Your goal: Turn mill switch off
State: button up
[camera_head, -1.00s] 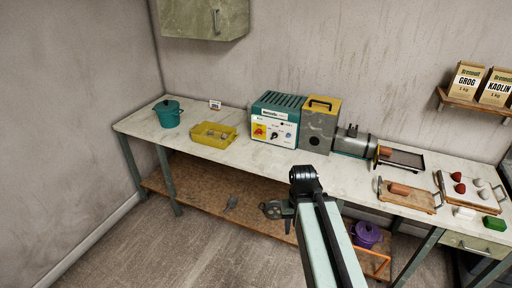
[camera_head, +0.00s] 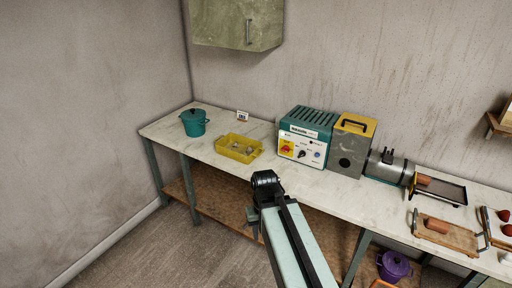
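A teal and white control box (camera_head: 306,137) stands on the bench, with a red knob on a yellow plate (camera_head: 286,148), a dark knob (camera_head: 302,154) and a blue button on its front. The markings are too small to read, so I cannot tell which control is the mill switch or how it is set. My gripper (camera_head: 252,222) is at the end of my arm, in front of the bench's front edge, below and left of the box and apart from it. It is small and partly hidden by my arm, so its fingers are unclear.
A grey and yellow machine (camera_head: 350,146) stands right of the box, with a motor-like unit (camera_head: 386,167) beyond it. A yellow tray (camera_head: 239,148) and teal pot (camera_head: 194,122) stand left. A wooden tray (camera_head: 447,235) lies right. Bench top before the box is clear.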

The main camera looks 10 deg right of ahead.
aim_at(286, 149)
jog(key=u, duration=0.55)
jog(key=i, duration=1.25)
jog(key=z, duration=0.05)
